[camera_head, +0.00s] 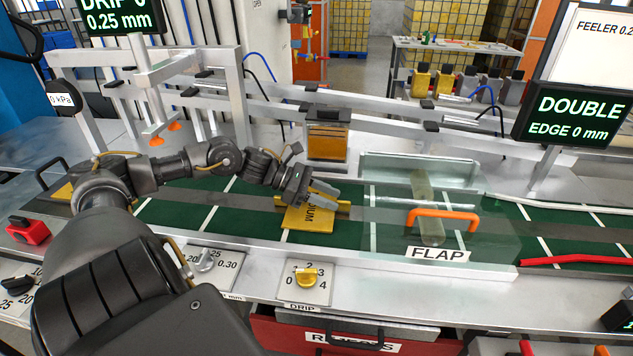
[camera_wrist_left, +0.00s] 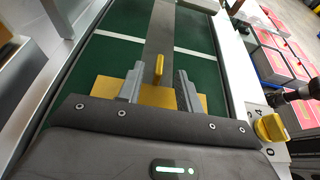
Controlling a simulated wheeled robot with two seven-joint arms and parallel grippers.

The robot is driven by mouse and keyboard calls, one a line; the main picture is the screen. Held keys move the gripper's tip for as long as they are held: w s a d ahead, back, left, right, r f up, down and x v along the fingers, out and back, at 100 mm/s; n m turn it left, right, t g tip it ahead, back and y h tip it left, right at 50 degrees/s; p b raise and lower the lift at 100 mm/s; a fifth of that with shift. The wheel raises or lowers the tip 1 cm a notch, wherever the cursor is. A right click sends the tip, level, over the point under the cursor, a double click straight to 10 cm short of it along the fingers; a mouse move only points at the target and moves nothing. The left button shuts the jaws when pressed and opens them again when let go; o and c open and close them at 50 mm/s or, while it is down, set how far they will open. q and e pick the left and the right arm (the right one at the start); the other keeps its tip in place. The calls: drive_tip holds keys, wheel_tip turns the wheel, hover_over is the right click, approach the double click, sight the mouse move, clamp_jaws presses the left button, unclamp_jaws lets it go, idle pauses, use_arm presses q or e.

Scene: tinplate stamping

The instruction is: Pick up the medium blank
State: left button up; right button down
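The medium blank (camera_head: 305,220) is a flat yellow plate lying on the green conveyor, with only "DIUM" of its lettering showing past my gripper. In the left wrist view the plate (camera_wrist_left: 106,86) has a raised yellow tab (camera_wrist_left: 159,68) in its middle. My left gripper (camera_head: 328,196) is low over the plate. Its two fingers are apart, one on each side of the tab, and I see a gap between each finger and the tab. Part of the plate is hidden under the gripper. My right gripper does not show in either view.
A clear flap guard (camera_head: 470,225) with an orange handle (camera_head: 443,214) stands just right of the blank. Behind is a grey rail frame with a brown-yellow block (camera_head: 327,140). A yellow drip knob (camera_head: 307,276) sits on the front ledge. The belt left of the blank is mostly clear.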

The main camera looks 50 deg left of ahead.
sight(340, 201)
use_arm(q)
drive_tip(key=shift+p+x, duration=0.5)
drive_tip(key=shift+x, duration=1.25)
drive_tip(key=shift+a, duration=0.1)
clamp_jaws()
